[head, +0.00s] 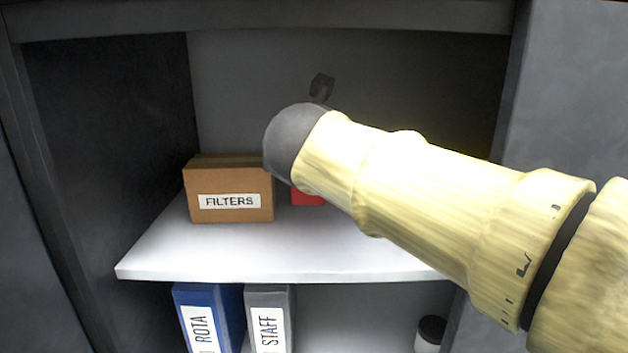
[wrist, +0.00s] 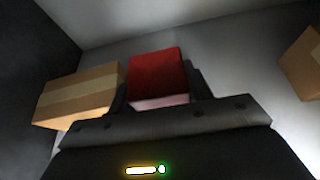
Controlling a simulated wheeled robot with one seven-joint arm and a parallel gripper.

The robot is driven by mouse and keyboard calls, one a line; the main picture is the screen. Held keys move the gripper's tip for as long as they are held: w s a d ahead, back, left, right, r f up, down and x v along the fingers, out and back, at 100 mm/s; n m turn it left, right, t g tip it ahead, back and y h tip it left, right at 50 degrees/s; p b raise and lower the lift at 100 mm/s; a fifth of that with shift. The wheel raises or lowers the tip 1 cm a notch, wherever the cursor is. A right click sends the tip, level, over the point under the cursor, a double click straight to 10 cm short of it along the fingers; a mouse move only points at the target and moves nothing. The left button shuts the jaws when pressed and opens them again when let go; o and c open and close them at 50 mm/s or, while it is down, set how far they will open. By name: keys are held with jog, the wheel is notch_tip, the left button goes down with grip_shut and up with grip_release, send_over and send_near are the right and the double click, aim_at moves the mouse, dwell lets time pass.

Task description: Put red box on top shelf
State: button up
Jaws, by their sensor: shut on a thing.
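The red box (wrist: 157,72) is between the fingers of my gripper (wrist: 158,88) in the wrist view, and the gripper is shut on it. In the head view only a small part of the red box (head: 307,197) shows below my wrist, just right of the cardboard FILTERS box. The top shelf (head: 250,255) is a white board inside a dark cabinet. The red box is over or on this shelf; whether it touches the board cannot be told. My arm hides most of the box and the gripper in the head view.
The FILTERS box (head: 228,190) stands on the left of the shelf, close beside the red box. Another brown box (wrist: 305,65) shows at the right in the wrist view. Below are a blue binder (head: 208,315), a grey binder (head: 268,318) and a dark-lidded jar (head: 430,332). The shelf front is clear.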

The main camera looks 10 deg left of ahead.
aim_at(298, 198)
notch_tip(298, 198, down, 4)
jog(key=b, duration=0.3)
jog(key=shift+s+r, duration=0.1)
jog(key=shift+r, duration=0.1)
jog(key=shift+f+b, duration=0.2)
jog(key=shift+b, duration=0.25)
jog(key=shift+w, duration=0.25)
jog(key=shift+r, duration=0.1)
jog(key=o, duration=1.1)
jog(key=shift+c, duration=0.2)
